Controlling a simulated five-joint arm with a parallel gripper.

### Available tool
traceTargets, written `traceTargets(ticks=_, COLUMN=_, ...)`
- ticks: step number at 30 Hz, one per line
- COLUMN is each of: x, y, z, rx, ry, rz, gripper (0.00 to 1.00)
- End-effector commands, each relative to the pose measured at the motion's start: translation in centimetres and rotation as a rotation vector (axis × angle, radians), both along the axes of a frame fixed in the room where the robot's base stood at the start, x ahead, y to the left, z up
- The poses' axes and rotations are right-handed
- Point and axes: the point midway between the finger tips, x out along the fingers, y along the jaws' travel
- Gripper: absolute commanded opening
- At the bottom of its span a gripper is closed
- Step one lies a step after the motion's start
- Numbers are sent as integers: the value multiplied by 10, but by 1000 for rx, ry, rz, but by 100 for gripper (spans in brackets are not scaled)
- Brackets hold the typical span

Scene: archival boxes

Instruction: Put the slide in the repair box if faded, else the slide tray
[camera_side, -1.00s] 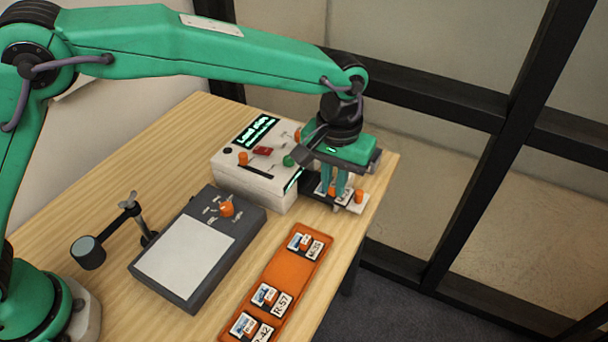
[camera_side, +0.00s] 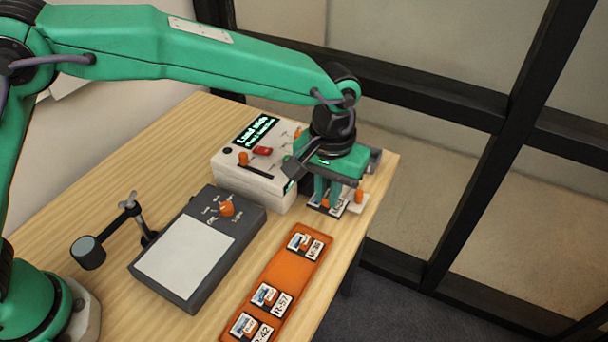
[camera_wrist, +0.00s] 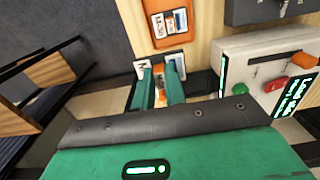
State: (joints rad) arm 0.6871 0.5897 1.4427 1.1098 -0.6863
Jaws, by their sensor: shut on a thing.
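My gripper (camera_side: 331,197) is low at the right end of the white machine (camera_side: 262,160), and its fingers also show in the wrist view (camera_wrist: 160,88). It is shut on a slide (camera_side: 322,205), a small white-edged card with a printed label (camera_wrist: 145,67). The fingers hide much of the slide's picture, so I cannot tell whether it is faded. An orange tray (camera_side: 284,273) in front holds several slides with labels. I cannot tell from its look whether it is the slide tray. No box marked for repair is recognisable.
The machine has a lit screen (camera_side: 256,131) reading "Load slide", an orange knob and a red button. A grey light pad (camera_side: 186,257) with an orange dial and a small black stand (camera_side: 120,232) are to the left. The table's right edge is close to my gripper.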

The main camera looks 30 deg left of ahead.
Motion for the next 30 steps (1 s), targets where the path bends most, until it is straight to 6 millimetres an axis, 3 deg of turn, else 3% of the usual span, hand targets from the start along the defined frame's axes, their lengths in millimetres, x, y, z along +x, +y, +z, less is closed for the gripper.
traceTargets(ticks=15, x=-80, y=18, z=-30, rx=0, ry=0, rz=-1, gripper=0)
traceTargets(ticks=21, x=-96, y=25, z=-37, rx=-1, ry=-1, rz=-1, gripper=0)
traceTargets(ticks=30, x=-100, y=26, z=-39, rx=0, ry=0, rz=0, gripper=0)
